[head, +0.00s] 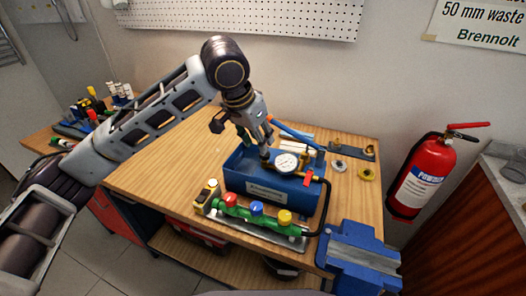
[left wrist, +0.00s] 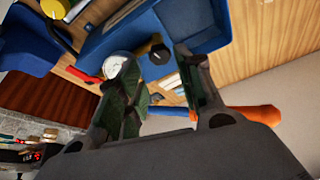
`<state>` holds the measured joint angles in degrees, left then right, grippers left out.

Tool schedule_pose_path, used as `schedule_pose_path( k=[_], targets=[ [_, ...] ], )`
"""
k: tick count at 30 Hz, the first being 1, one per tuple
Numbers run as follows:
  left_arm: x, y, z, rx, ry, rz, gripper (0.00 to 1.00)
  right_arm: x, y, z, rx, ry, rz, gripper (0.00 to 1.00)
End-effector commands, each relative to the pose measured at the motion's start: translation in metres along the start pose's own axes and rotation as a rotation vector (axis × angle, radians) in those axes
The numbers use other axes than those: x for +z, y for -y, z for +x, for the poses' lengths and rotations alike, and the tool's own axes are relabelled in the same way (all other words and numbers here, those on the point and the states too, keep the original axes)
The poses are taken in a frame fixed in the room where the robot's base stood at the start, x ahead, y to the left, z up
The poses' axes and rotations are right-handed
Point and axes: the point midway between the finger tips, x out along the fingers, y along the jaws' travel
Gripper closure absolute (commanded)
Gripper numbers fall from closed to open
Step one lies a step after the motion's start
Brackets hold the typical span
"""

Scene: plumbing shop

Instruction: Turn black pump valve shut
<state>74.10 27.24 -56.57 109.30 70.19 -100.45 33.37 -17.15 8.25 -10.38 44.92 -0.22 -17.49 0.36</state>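The blue test pump (head: 270,190) stands on the wooden bench, with a round white gauge (head: 287,162) and a red valve lever (head: 307,180) at its right end. In the left wrist view, a black knob (left wrist: 159,53), which looks like the black pump valve, sits beside the gauge (left wrist: 115,66). My left gripper (head: 256,136) points down over the pump, left of the gauge. Its fingers (left wrist: 160,92) are apart with nothing held; the knob shows beyond the gap between them. In the head view the gripper partly hides that spot. My right gripper is not in view.
A green manifold (head: 250,212) with red, blue and yellow caps lies in front of the pump. A blue vise (head: 358,258) is at the bench's front right corner. A black hose (head: 328,205) curves down from the pump's right end. A fire extinguisher (head: 420,178) hangs at right.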

Motion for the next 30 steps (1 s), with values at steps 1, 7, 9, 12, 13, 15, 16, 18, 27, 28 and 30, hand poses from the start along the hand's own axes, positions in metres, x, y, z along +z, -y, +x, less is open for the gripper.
schedule_pose_path(
  k=[1, 7, 9, 12, 13, 15, 16, 18, 27, 28, 30],
  targets=[
    [0.001, 0.000, 0.008, 0.001, 0.002, 0.000, 0.64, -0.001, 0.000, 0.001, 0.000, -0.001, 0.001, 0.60],
    [0.001, 0.000, 0.034, 0.001, 0.003, -0.001, 0.64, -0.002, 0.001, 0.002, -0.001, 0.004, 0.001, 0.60],
    [0.001, 0.000, 0.042, 0.002, 0.002, 0.000, 0.64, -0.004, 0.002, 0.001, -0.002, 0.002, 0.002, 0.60],
    [0.001, 0.000, 0.051, 0.001, 0.002, 0.000, 0.64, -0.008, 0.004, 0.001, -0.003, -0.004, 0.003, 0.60],
    [0.001, 0.000, 0.053, 0.001, 0.002, 0.000, 0.64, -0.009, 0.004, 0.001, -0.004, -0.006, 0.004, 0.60],
    [0.000, 0.000, 0.057, 0.001, 0.001, 0.000, 0.64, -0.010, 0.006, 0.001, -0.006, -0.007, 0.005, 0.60],
    [0.000, 0.000, 0.059, 0.001, 0.000, 0.000, 0.64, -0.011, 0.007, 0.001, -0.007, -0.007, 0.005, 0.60],
    [0.000, 0.000, 0.061, 0.001, 0.000, 0.000, 0.64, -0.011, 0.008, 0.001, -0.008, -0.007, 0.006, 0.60],
    [0.000, 0.000, 0.061, 0.001, 0.000, 0.000, 0.64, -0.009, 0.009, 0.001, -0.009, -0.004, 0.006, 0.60],
    [0.000, 0.000, 0.061, 0.001, 0.000, 0.000, 0.66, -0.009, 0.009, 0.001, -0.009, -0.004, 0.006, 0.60],
    [0.000, 0.000, 0.061, 0.001, 0.000, 0.000, 0.75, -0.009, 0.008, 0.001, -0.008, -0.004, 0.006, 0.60]
  ],
)
